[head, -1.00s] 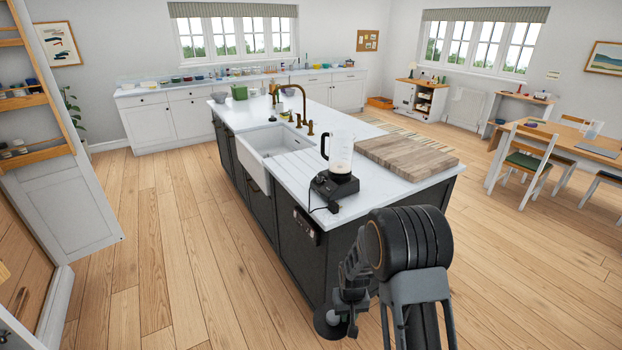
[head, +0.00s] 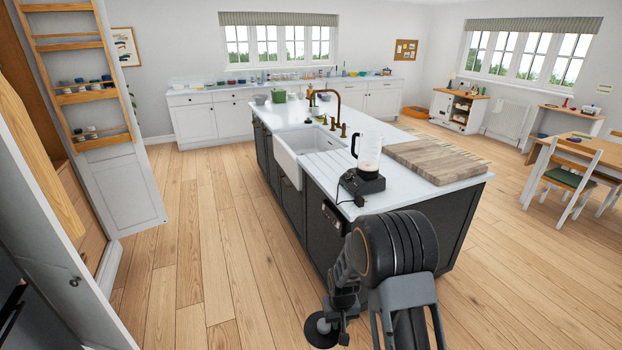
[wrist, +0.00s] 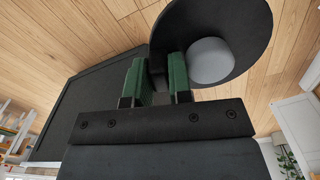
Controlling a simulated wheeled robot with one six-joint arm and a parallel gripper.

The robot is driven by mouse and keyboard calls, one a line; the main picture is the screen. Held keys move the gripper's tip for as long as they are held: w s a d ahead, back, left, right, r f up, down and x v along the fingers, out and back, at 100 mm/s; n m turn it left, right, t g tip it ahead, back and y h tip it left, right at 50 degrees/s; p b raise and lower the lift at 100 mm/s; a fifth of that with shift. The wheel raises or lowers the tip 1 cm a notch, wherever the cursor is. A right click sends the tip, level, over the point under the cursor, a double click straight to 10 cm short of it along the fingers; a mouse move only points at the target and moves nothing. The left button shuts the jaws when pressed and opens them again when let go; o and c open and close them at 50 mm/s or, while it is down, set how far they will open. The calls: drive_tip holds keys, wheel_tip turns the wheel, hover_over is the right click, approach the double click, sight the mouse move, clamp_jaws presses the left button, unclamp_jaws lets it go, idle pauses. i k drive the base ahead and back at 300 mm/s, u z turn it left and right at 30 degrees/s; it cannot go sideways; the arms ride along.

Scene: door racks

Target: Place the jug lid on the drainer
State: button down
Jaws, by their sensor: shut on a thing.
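My gripper (wrist: 160,78) is shut on the jug lid, a dark round disc (wrist: 252,22) with a grey knob (wrist: 211,62). The lid's knob side shows beside the green finger pads. In the head view the lid (head: 322,330) hangs low, left of my arm and in front of the island's near end. The drainer (head: 322,164) is the grooved white area of the worktop beside the sink, and it looks bare. The clear jug (head: 369,150) stands on its black base (head: 362,183), right of the drainer, with no lid on it.
The white sink (head: 293,147) and brass tap (head: 333,104) lie beyond the drainer. A wooden board (head: 437,160) covers the worktop's right part. A tall open cupboard door with racks (head: 88,97) stands at left. The wooden floor (head: 215,240) left of the island is clear.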

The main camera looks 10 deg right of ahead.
sight(333, 172)
drive_tip(key=u, duration=0.85)
drive_tip(key=i, duration=1.3)
drive_tip(key=u, duration=0.4)
drive_tip(key=i, duration=1.2)
drive_tip(key=z, duration=1.3)
drive_tip(key=i, duration=0.7)
drive_tip(key=z, duration=0.85)
